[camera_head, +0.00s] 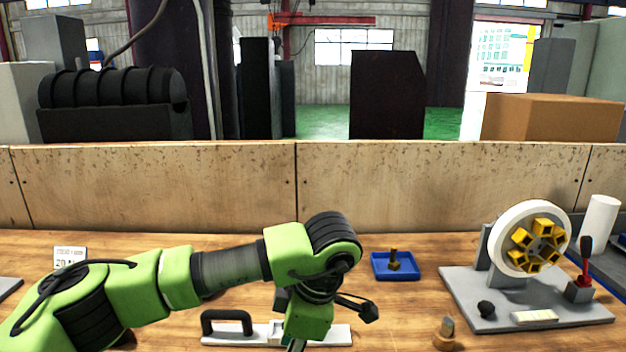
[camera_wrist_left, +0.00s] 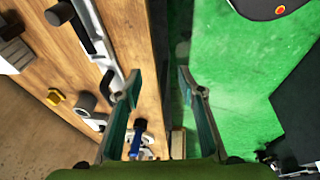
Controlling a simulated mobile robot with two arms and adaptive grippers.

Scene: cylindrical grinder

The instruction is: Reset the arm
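My left arm (camera_head: 225,270), green and black, reaches in from the left over the wooden table in the head view. Its wrist (camera_head: 308,318) bends down near the bottom middle. Only a bit of the left gripper shows there, at the lower edge. In the left wrist view the left gripper (camera_wrist_left: 158,82) has its two fingers apart, with nothing held between them. The gap lies over the table's edge, with green floor to its right. My right arm and gripper are not in view.
A white tool with a black handle (camera_head: 228,322) lies beside and partly behind my wrist. A blue tray (camera_head: 378,275) holds a brass part (camera_head: 394,261). The grinder's white wheel (camera_head: 500,245) stands at right on a grey plate (camera_head: 462,292). A small knob (camera_head: 445,334) sits at front.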

